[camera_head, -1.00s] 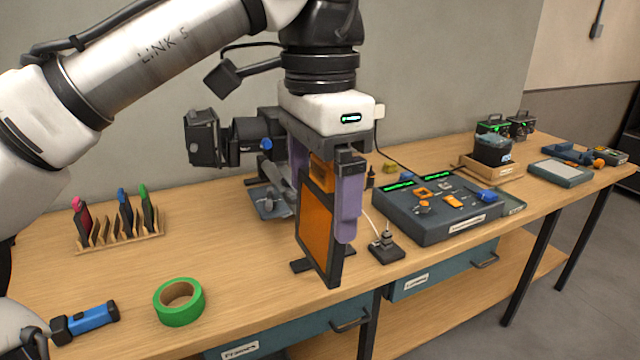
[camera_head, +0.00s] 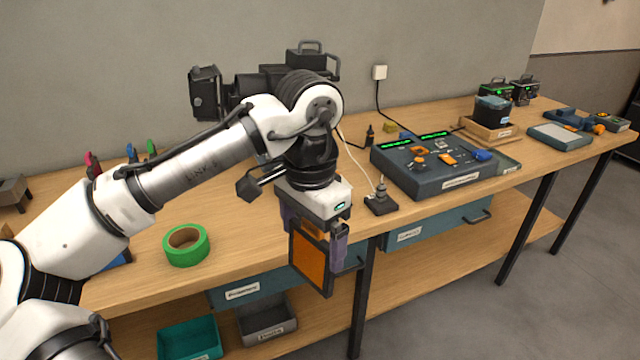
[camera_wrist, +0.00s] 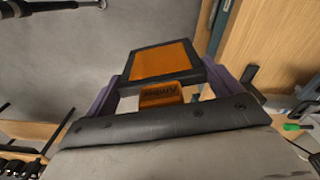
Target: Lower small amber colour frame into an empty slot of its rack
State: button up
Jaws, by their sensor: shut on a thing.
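My gripper (camera_head: 316,238) is shut on the amber colour frame (camera_head: 310,262), a dark-edged square with an orange panel, hanging upright below the jaws. It overlaps the bench's front edge and drawers in the head view. In the wrist view the orange panel (camera_wrist: 162,63) and its tab marked "Amber" (camera_wrist: 160,96) sit between the purple fingers. The rack is almost wholly hidden behind my arm at the left. Only the tops of its pink frame (camera_head: 92,163), blue frame (camera_head: 131,152) and green frame (camera_head: 151,148) show. Its slots cannot be seen.
A green tape roll (camera_head: 186,246) lies on the bench (camera_head: 235,235) left of my gripper. A black spotlight (camera_head: 207,92) stands behind my arm. A fader console (camera_head: 440,178) and a small black plug-like device (camera_head: 381,203) are to the right. Bins (camera_head: 267,324) sit on the lower shelf.

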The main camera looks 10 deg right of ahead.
jog(key=w+a+f+n, duration=0.1)
jog(key=w+f, duration=0.3)
jog(key=f, duration=0.8)
jog(key=w+a+f+n, duration=0.1)
jog(key=w+f+n, duration=0.3)
jog(key=f, duration=0.9)
jog(key=w+a+f+n, duration=0.1)
jog(key=w+f, duration=0.4)
jog(key=f, duration=0.8)
jog(key=shift+f+n, duration=0.2)
jog(key=shift+n, duration=0.5)
